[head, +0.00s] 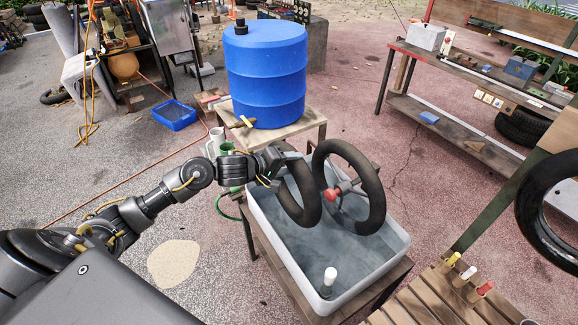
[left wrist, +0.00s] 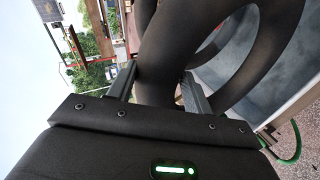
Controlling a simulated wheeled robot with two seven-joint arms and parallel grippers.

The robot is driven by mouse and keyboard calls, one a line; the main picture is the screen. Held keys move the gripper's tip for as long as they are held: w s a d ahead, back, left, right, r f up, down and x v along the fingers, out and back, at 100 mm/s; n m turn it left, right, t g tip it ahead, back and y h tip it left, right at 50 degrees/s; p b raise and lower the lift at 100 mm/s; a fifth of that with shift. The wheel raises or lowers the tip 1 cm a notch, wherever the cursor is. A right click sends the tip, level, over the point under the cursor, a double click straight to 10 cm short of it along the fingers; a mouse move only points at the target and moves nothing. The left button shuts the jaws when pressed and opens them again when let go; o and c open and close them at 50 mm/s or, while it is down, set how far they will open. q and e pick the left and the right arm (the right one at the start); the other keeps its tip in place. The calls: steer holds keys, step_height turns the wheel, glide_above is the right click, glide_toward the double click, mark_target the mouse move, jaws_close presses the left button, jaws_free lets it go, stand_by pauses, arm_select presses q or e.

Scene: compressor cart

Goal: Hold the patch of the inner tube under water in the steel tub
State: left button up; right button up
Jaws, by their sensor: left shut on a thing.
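The black inner tube (head: 372,185) shows as two upright loops over the steel tub (head: 399,246) in the head view. My left gripper (head: 272,168) is shut on the upper left part of the tube (left wrist: 160,60), which passes between its fingers in the left wrist view (left wrist: 155,90). The lower parts of the loops hang inside the tub's outline; I cannot tell whether they touch the grey-blue water (head: 310,248). A small red round piece (head: 331,194) with grey bars shows between the loops; I cannot tell whether it is the patch. My right gripper is not in view.
A blue barrel (head: 265,75) stands on a small table behind the tub. A white-topped post (head: 330,275) rises at the tub's near end. A slatted wooden bench (head: 420,297) and a hanging tyre (head: 535,215) are at the right.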

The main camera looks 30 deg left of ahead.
arm_select(q)
steer(key=shift+s+a+f+b, duration=0.1)
steer(key=shift+f+b, duration=0.75)
step_height(320, 180, down, 14)
steer(key=b, duration=0.5)
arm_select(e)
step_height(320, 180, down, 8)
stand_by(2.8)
arm_select(q)
step_height(320, 180, up, 13)
steer(key=p, duration=1.4)
steer(key=shift+f, duration=0.15)
steer(key=shift+r, duration=2.6)
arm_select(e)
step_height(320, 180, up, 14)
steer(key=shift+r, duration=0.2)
